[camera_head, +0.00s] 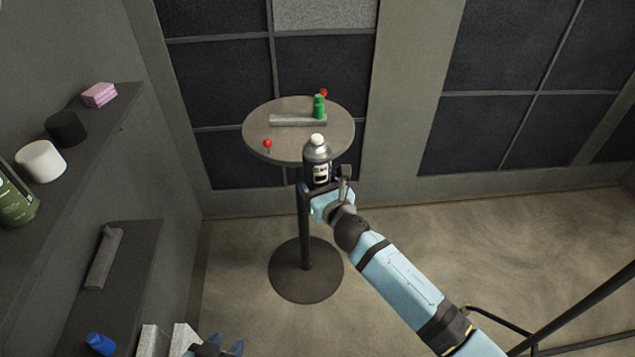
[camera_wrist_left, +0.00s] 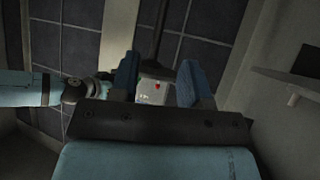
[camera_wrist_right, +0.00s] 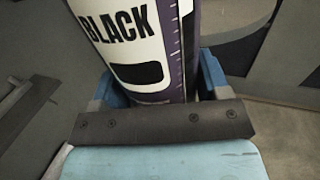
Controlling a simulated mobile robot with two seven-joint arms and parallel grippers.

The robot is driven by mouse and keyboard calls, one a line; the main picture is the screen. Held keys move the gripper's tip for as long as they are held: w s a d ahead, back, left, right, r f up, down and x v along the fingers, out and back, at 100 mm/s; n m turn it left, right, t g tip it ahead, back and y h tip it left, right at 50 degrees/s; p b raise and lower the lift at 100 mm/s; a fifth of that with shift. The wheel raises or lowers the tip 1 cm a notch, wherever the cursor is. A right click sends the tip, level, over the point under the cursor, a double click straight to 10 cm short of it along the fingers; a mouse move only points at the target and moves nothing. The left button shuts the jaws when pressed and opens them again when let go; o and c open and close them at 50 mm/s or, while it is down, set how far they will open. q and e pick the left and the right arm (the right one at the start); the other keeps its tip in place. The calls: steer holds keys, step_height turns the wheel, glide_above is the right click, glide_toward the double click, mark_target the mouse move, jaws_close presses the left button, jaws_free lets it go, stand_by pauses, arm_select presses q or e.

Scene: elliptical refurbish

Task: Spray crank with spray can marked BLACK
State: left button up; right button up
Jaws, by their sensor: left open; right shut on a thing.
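The spray can (camera_head: 317,172) is dark with a white cap and stands upright in my right gripper (camera_head: 326,190), in front of the round table's near edge. Its label reads BLACK in the right wrist view (camera_wrist_right: 125,45), where the blue fingers close around it. A grey bar (camera_head: 290,120) with an upright green handle (camera_head: 319,107) lies on the table and looks like the crank. My left gripper (camera_head: 217,348) is low at the bottom edge of the head view, far from the table. It is open and empty in the left wrist view (camera_wrist_left: 160,80).
The left shelf holds a pink block (camera_head: 99,95), black and white cylinders and a green bottle (camera_head: 14,198). A lower shelf holds a grey tool (camera_head: 104,258) and a blue item (camera_head: 100,343).

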mark_target(317, 152)
step_height(317, 152, up, 10)
steer(key=p, duration=0.8)
steer(key=shift+f, duration=0.5)
step_height(317, 152, down, 10)
steer(key=shift+w+f, duration=0.1)
arm_select(q)
steer(key=shift+s+a+r, duration=0.15)
steer(key=shift+r, duration=0.8)
steer(key=shift+s+a+r, duration=0.15)
steer(key=shift+r, duration=0.8)
steer(key=shift+s+a+r, duration=0.15)
steer(key=shift+r, duration=0.8)
arm_select(e)
steer(key=shift+f, duration=0.65)
